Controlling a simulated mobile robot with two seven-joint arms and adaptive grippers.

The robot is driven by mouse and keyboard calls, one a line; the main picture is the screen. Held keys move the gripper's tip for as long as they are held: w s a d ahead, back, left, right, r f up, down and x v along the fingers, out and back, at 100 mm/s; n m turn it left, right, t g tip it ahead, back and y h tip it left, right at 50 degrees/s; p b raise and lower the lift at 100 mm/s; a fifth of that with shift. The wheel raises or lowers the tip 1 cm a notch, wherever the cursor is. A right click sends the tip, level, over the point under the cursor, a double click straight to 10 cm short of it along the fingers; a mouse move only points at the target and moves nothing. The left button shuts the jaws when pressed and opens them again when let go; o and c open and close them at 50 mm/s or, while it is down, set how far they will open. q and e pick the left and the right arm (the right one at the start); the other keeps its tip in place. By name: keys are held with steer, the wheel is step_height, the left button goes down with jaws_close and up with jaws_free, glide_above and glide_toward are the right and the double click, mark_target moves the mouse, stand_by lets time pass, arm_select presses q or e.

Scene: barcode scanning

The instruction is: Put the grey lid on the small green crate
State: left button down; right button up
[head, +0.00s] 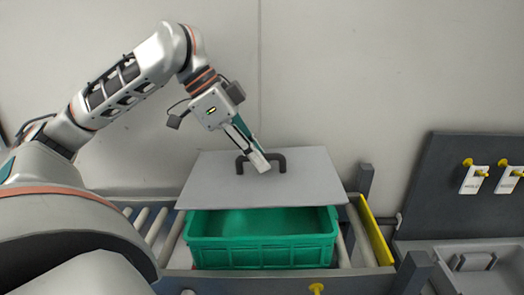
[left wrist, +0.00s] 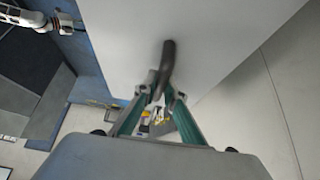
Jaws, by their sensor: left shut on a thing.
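The grey lid (head: 225,185) is a flat panel with a dark arched handle (head: 282,163) on top. My left gripper (head: 262,165) is shut on the handle. In the left wrist view my left gripper (left wrist: 160,92) has its fingers closed around the dark handle (left wrist: 168,60), with the lid (left wrist: 205,35) behind it. The small green crate (head: 265,254) stands on the roller conveyor. The lid covers its far part in the head view, and its near wall and part of its inside show. I cannot tell whether lid and crate touch. My right gripper does not show.
The roller conveyor (head: 152,224) runs under the crate, with a yellow strip (head: 375,230) at right. A dark panel (head: 440,185) with yellow pegs and white tags stands at far right, above a grey tray (head: 468,279). A plain wall (head: 330,70) is behind.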

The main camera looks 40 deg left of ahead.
mark_target(256, 172)
arm_select(q)
steer(key=shift+f, duration=2.25)
steer(key=shift+f+b, duration=0.3)
steer(key=shift+b, duration=0.2)
steer(key=shift+f+b, duration=0.35)
steer(key=shift+b, duration=0.1)
steer(key=shift+f+b, duration=0.7)
steer(key=shift+f, duration=0.15)
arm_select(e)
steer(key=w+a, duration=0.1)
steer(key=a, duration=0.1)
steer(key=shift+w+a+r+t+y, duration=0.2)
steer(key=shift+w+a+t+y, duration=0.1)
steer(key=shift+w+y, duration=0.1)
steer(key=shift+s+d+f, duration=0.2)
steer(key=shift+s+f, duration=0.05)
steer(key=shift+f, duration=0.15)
arm_select(q)
steer(key=c, duration=2)
jaws_free()
steer(key=shift+c, duration=0.2)
